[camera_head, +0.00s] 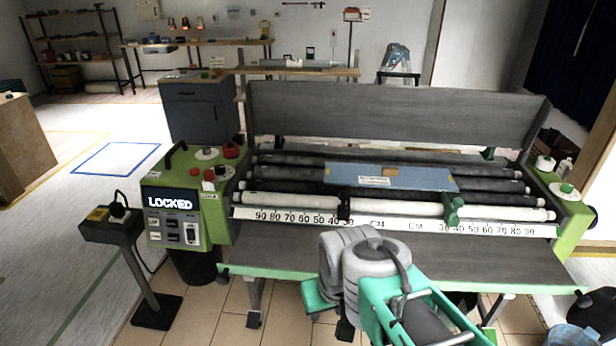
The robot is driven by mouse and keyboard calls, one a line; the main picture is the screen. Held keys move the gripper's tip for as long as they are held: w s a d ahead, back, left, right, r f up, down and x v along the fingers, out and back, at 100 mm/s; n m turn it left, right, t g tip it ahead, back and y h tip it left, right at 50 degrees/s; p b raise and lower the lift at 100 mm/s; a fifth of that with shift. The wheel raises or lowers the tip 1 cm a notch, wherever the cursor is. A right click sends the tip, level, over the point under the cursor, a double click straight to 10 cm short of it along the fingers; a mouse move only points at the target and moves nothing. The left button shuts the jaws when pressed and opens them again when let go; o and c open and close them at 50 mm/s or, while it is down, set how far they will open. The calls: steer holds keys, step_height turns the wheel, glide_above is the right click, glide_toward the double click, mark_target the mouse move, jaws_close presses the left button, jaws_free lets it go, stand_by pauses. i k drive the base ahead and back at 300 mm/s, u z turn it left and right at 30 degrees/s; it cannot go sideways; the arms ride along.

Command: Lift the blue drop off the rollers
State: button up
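The blue drop (425,178) is a flat blue strip lying across the dark rollers (290,173) of the green and grey paster, right of the middle. It has a white label near its front edge and a small brown patch near its back edge. My grey and teal arm is folded at the bottom centre, in front of the machine and apart from the drop. I cannot make out my gripper's fingers in this view. Nothing is seen holding the drop.
A white roller and a numbered scale (290,215) run along the front. A black slider (344,205) and a green slider (452,208) stand there. A grey panel (390,118) rises behind. The control box (175,215) reads LOCKED. A pedestal (112,228) stands at left.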

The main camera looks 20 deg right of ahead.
mark_target(341, 175)
steer(key=u, duration=0.3)
steer(key=i, duration=1)
